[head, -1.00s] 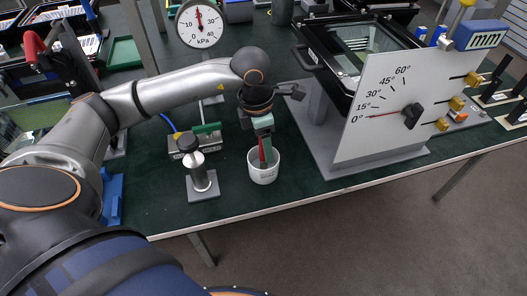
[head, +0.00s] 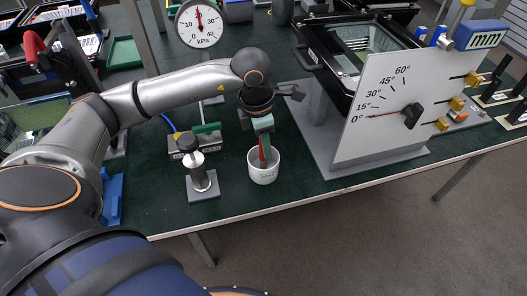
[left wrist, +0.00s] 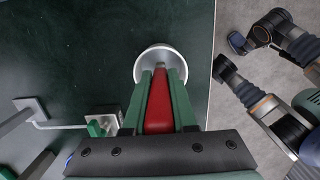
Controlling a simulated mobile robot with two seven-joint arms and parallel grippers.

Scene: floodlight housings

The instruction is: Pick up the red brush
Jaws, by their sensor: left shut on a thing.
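The red brush (left wrist: 159,103) shows in the left wrist view between the green fingers of my left gripper (left wrist: 161,92). In the head view the brush (head: 262,155) is a narrow red strip at the white cup (head: 264,172). My left gripper (head: 264,142) points down over the cup and is shut on the brush. The lower part of the brush is hidden by the fingers and the cup wall. The cup's rim (left wrist: 142,72) also shows in the left wrist view, around the fingertips. My right gripper is not in the head view.
A large angle-scale panel (head: 385,120) stands to the right. The table's front edge is close to the cup.

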